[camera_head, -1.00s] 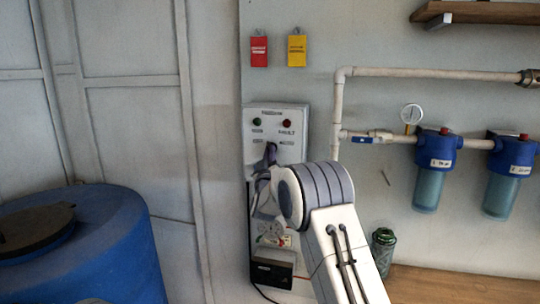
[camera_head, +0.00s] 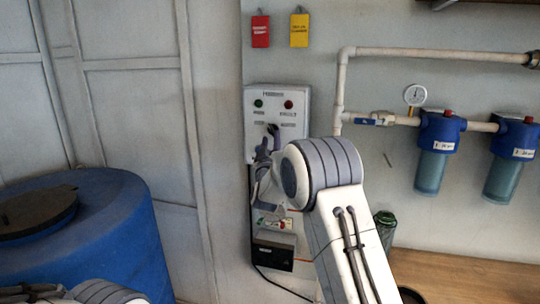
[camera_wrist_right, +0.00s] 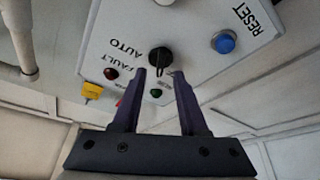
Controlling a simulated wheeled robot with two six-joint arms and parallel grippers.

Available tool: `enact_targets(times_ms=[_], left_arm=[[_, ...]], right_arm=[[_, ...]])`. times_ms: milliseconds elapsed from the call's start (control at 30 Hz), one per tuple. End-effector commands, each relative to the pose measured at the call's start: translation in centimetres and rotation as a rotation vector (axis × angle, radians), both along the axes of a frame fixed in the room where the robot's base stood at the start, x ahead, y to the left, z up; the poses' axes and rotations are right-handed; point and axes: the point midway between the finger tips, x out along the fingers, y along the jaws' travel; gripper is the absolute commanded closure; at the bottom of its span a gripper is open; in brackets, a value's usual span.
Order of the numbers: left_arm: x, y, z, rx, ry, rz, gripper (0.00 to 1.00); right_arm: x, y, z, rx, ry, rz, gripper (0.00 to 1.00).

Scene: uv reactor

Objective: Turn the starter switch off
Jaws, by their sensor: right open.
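The grey control panel (camera_head: 252,130) is on the wall, with a green lamp (camera_head: 258,103) and a red lamp (camera_head: 288,104). A black rotary switch (camera_wrist_right: 160,56) shows near the word AUTO in the right wrist view. My right gripper (camera_wrist_right: 160,75) is open and empty. Its two dark fingertips lie on either side of the switch in that picture; I cannot tell whether they touch it. In the head view the right gripper (camera_head: 270,140) is in front of the panel and covers part of it. My left gripper is not in view.
A blue RESET button (camera_wrist_right: 224,41) is beside the switch. Red (camera_head: 260,31) and yellow (camera_head: 299,30) tags hang above the panel. Pipes with blue filters (camera_head: 438,135) run on the right. A blue barrel (camera_head: 110,240) stands at the left. A black box (camera_head: 272,252) is below the panel.

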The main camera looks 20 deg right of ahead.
Motion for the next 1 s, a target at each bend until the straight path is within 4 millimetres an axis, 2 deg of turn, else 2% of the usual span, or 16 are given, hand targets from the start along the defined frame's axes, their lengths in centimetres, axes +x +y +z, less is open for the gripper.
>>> enact_targets(times_ms=[33,200,400,933,1000], left_arm=[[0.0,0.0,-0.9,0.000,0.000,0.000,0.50],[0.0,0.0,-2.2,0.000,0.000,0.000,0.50],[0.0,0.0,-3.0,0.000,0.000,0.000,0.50],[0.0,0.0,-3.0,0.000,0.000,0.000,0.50],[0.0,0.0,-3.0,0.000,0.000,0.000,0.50]], right_arm=[[-0.9,0.5,-0.8,0.001,0.001,0.003,0.57],[-3.8,1.7,-1.8,0.001,0.001,0.003,0.57],[-6.1,2.5,-2.5,-0.001,0.001,0.002,0.57],[-6.6,2.8,-2.5,0.000,0.002,0.002,0.57],[-6.5,3.3,-2.6,0.009,0.013,0.018,0.57]])
